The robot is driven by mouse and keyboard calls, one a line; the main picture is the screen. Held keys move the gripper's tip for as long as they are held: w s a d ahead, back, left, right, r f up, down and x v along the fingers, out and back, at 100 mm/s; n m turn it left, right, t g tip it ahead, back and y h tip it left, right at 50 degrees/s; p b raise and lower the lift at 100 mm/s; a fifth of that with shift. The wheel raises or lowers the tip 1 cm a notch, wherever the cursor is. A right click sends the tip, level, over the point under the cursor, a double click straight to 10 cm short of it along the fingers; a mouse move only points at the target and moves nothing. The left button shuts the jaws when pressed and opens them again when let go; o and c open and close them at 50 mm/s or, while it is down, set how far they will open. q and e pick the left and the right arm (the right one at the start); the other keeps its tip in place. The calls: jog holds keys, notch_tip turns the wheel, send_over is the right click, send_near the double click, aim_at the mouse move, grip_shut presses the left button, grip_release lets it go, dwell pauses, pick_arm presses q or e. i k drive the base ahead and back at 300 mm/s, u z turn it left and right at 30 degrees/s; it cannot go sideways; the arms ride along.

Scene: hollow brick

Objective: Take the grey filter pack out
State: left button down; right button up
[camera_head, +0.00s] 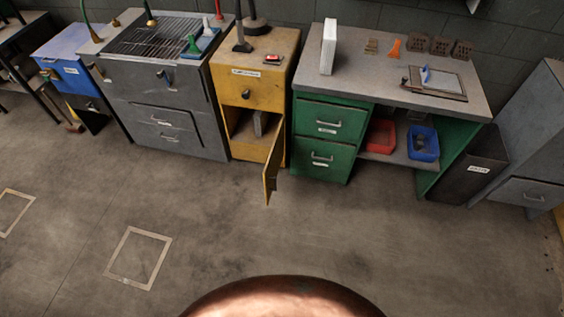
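A grey, upright slab-like object (260,123), which looks like the grey filter pack, stands inside the lower compartment of the yellow cabinet (228,85). The cabinet's yellow door (271,170) is swung open toward me, on the right side of the opening. Part of the compartment's inside is in shadow, and the object is too small to make out in detail. Neither of my grippers is in view.
A grey unit with a grille (155,38) stands left of the yellow cabinet. A green-drawered bench (330,118) stands right, with a red bin (379,136) and a blue bin (423,143) on its shelf. The floor in front is clear, with taped squares (138,258) at left.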

aim_at(260, 118)
jog(key=z, duration=0.7)
jog(key=i, duration=1.5)
jog(key=u, duration=0.2)
